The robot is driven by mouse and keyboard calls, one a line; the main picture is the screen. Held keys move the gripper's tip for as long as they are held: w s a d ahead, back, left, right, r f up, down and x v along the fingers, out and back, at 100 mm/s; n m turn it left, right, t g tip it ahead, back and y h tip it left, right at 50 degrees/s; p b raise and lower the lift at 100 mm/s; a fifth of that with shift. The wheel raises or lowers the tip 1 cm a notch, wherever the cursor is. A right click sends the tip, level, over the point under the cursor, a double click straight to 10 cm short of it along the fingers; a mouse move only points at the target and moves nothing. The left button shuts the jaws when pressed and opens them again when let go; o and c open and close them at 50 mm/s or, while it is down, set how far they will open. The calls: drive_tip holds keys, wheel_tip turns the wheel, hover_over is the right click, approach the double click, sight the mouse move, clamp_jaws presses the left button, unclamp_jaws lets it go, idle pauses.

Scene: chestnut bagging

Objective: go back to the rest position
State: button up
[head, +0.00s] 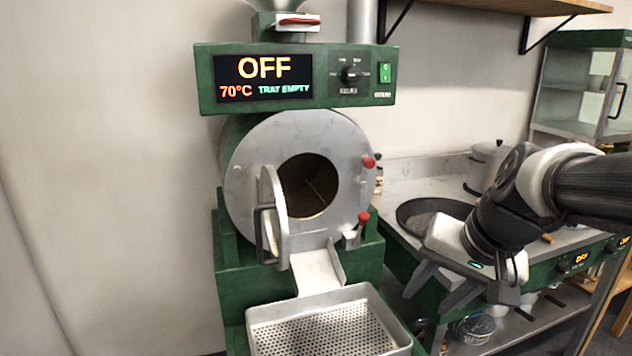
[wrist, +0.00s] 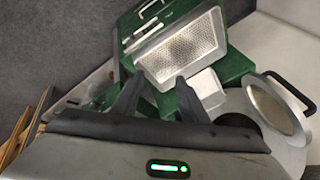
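My gripper (head: 428,298) hangs to the right of the green roaster, in front of the counter and right of the perforated tray. In the wrist view my gripper (wrist: 158,92) shows two dark fingers apart with nothing between them. The roaster drum (head: 243,152) has its round door (head: 273,212) swung open, and the opening looks dark and empty. The perforated tray (head: 318,330) below the chute (head: 316,270) is empty; it also shows in the wrist view (wrist: 181,50). The roaster's display (head: 263,78) reads OFF, 70°C, TRAY EMPTY.
A green-fronted counter (head: 405,262) stands right of the roaster, with a dark round pan (head: 432,212) and a lidded pot (head: 484,165) on it, close behind my arm. A glass cabinet (head: 580,85) is at the back right. A wooden shelf (head: 520,6) hangs above.

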drive_tip(key=s+a+n+t+h+p, duration=0.15)
drive_tip(key=s+a+n, duration=0.3)
drive_tip(key=s, duration=0.65)
wheel_tip(320, 180, up, 22)
drive_tip(key=p, duration=2)
drive_tip(key=shift+w+d+g, duration=0.2)
drive_tip(key=shift+d+g, duration=0.05)
drive_tip(key=shift+g, duration=0.1)
drive_tip(key=shift+f+h, duration=0.15)
drive_tip(key=shift+h, duration=0.1)
